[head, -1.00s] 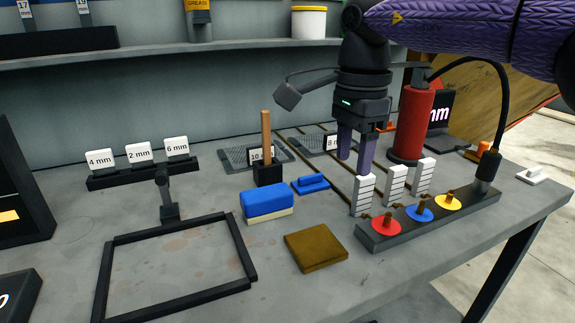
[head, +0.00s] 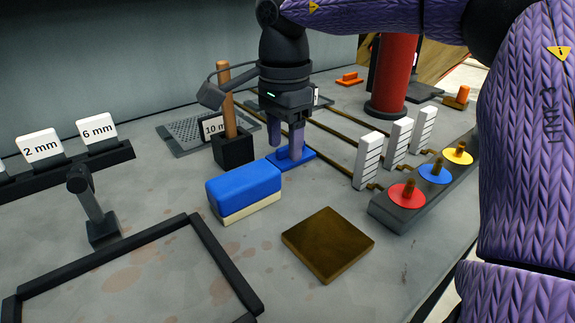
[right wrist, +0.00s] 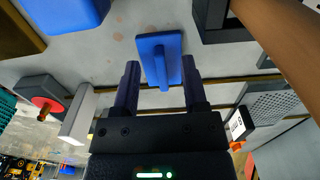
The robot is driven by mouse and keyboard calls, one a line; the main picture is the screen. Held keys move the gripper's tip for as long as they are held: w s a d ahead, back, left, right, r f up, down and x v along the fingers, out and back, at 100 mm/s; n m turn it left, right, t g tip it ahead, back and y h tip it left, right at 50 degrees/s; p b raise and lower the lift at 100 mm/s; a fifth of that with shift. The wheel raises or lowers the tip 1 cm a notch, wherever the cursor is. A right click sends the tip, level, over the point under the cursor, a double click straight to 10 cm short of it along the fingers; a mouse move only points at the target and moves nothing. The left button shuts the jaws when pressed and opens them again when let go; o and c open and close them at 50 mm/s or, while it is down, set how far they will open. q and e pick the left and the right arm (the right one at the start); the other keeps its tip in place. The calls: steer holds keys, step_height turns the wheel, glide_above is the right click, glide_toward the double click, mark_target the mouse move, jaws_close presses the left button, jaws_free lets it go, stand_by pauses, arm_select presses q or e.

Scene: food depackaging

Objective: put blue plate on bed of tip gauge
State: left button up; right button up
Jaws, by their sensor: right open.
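The blue plate (head: 308,155) is a small flat slab with a raised ridge for a handle. It lies on the grey table behind the blue-and-cream block. My right gripper (head: 285,148) is open and empty, pointing down over it; its fingers hide part of the plate. In the right wrist view the plate (right wrist: 160,45) lies ahead between the two fingertips (right wrist: 160,64), with its ridge roughly in line with the gap. No contact shows. I cannot tell for sure which fixture is the tip gauge. My left gripper is out of view.
Close to the plate are a dark block with an upright wooden handle (head: 228,110), the blue-and-cream block (head: 243,188) and white stepped blocks (head: 368,160). A brown square (head: 327,243) lies in front. A red cylinder (head: 393,75) stands behind. A black frame (head: 225,270) lies front left.

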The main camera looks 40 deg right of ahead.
steer(key=shift+f, duration=0.3)
jaws_close()
